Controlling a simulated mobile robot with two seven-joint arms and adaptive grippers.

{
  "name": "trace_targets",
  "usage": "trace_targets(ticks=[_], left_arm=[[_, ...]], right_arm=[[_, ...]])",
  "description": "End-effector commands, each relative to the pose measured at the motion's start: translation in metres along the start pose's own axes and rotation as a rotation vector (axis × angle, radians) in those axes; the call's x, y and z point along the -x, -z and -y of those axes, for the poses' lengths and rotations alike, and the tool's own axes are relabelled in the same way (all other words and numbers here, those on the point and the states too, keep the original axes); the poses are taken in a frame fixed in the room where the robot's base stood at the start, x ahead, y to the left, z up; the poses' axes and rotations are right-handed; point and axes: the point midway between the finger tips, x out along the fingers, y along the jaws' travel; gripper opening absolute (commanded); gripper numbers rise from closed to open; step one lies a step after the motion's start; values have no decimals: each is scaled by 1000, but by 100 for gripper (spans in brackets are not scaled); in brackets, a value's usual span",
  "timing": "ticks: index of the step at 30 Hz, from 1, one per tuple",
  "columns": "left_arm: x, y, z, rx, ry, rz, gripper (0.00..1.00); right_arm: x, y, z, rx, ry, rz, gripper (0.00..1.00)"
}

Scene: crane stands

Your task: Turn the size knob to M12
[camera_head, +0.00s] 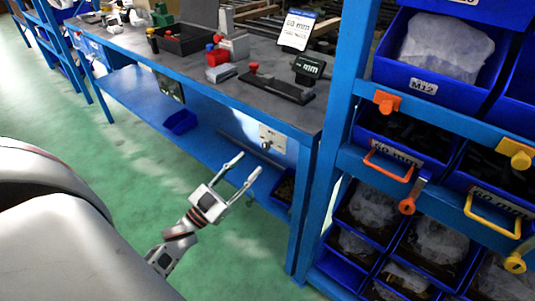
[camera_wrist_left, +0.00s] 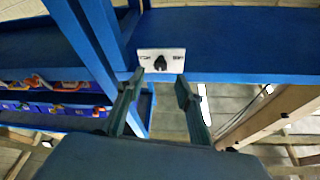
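The size knob (camera_wrist_left: 160,60) is a small black knob on a white plate (camera_wrist_left: 175,60) fixed to the blue bench edge. Dark marks flank the knob, but they are too small to read. In the head view the plate (camera_head: 273,136) sits under the bench top, near its right leg; the knob is barely distinct there. My left gripper (camera_head: 249,165) is open and empty, its fingers pointing toward the plate from below and in front. In the left wrist view its fingertips (camera_wrist_left: 160,79) are apart, below and on either side of the knob, apparently not touching it. My right gripper is not in view.
A blue rack (camera_head: 341,100) with bins, one labelled M12 (camera_head: 424,87), stands right of the bench. A lower shelf (camera_head: 150,97) runs beneath; green floor is clear in front.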

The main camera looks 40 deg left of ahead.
Motion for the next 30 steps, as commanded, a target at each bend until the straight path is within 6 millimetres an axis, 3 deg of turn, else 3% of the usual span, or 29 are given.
trace_targets(ticks=[12, 25, 29, 30], left_arm=[[-60, 2, 0, 0, 1, -2, 35], [-70, 1, -1, 1, 0, 1, 35], [-70, 1, -1, 1, 0, 1, 2], [-70, 1, -1, 1, 0, 1, 0]], right_arm=[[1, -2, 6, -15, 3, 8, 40], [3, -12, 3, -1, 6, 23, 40], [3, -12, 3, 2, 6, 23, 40], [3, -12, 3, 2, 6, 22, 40]])
